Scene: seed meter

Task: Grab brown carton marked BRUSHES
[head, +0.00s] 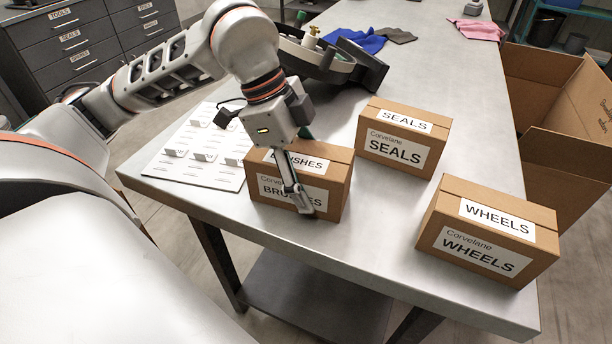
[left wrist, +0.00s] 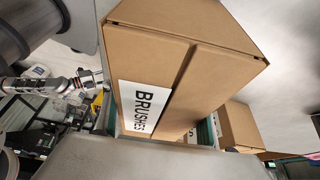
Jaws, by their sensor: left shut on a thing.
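The brown BRUSHES carton (head: 262,188) stands upright on the grey table near its front left edge. My left gripper (head: 300,175) is over it, with one finger down across the labelled front face and the other hidden behind the carton. It is shut on the carton. In the left wrist view the BRUSHES carton (left wrist: 190,85) fills the middle, between the greenish finger pads. Whether the carton touches the table or is slightly raised cannot be told.
A SEALS carton (head: 401,140) stands close to the right, and a WHEELS carton (head: 488,232) farther right near the front edge. A white labelled board (head: 205,178) lies to the left. A dark round device (head: 325,58) is behind. An open cardboard box (head: 560,150) is beyond the right edge.

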